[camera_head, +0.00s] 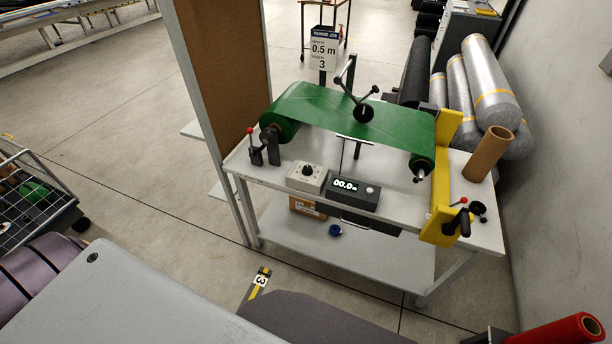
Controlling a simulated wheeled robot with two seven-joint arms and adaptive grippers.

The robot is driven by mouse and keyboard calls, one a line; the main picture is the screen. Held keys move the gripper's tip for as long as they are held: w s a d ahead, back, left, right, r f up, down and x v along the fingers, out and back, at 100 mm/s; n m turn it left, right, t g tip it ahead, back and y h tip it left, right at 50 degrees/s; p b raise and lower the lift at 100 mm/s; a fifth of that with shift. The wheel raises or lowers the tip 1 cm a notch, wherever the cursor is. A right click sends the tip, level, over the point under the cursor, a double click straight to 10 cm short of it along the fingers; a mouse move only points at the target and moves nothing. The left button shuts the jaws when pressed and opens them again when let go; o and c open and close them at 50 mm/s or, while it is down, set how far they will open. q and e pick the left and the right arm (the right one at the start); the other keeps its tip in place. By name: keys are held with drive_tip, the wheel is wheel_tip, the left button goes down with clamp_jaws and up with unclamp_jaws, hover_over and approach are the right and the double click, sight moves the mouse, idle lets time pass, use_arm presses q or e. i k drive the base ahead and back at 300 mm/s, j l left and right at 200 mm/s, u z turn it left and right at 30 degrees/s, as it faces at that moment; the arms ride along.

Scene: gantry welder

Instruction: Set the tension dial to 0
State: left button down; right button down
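The likely tension dial is a black knob (307,170) on top of a small light-grey box (298,183). The box sits at the front edge of a white work table (236,168). The knob's pointer and scale are too small to read. Right of it is a dark display unit (352,195) with a lit readout of about 00.0 and a pale round button. Neither of my grippers is in view, and nothing touches the dial.
A green sheet (345,112) spans rollers behind the dial. A yellow bracket (441,185) and a brown cardboard tube (488,153) stand at the table's right. A sign (323,48) reads 0.5 m and 3. Grey floor (170,200) lies open left of the table.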

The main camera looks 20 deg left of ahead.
sight(307, 170)
drive_tip(key=i+j+z, duration=0.15)
drive_tip(key=j, duration=0.35)
drive_tip(key=i+j+z, duration=0.15)
drive_tip(key=j, duration=0.35)
drive_tip(key=i+j+z, duration=0.15)
drive_tip(key=j, duration=0.35)
drive_tip(key=k, duration=0.05)
